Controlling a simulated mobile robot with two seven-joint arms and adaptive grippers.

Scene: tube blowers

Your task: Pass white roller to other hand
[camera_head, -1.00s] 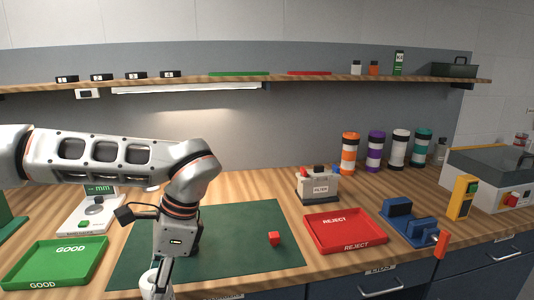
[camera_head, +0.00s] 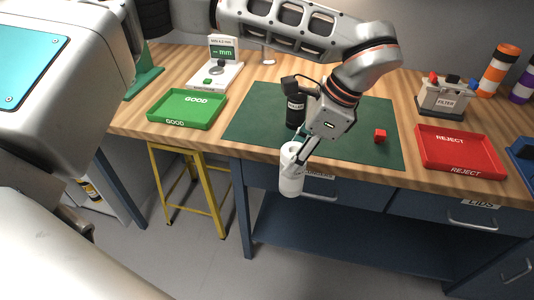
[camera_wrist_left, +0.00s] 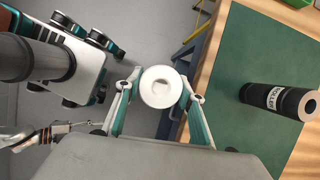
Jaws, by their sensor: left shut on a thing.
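The white roller (camera_head: 291,180) is held roughly upright by my left gripper (camera_head: 299,157), in front of the table's front edge and above the floor. In the left wrist view the roller (camera_wrist_left: 160,92) shows end-on as a white disc between the two fingers. The left gripper is shut on it.
A black labelled roller (camera_head: 295,111) stands on the green mat (camera_head: 255,118), near a red cube (camera_head: 380,135). The green GOOD tray (camera_head: 188,108) lies left, the red REJECT tray (camera_head: 460,152) right. A yellow stool (camera_head: 190,180) stands below the table edge.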

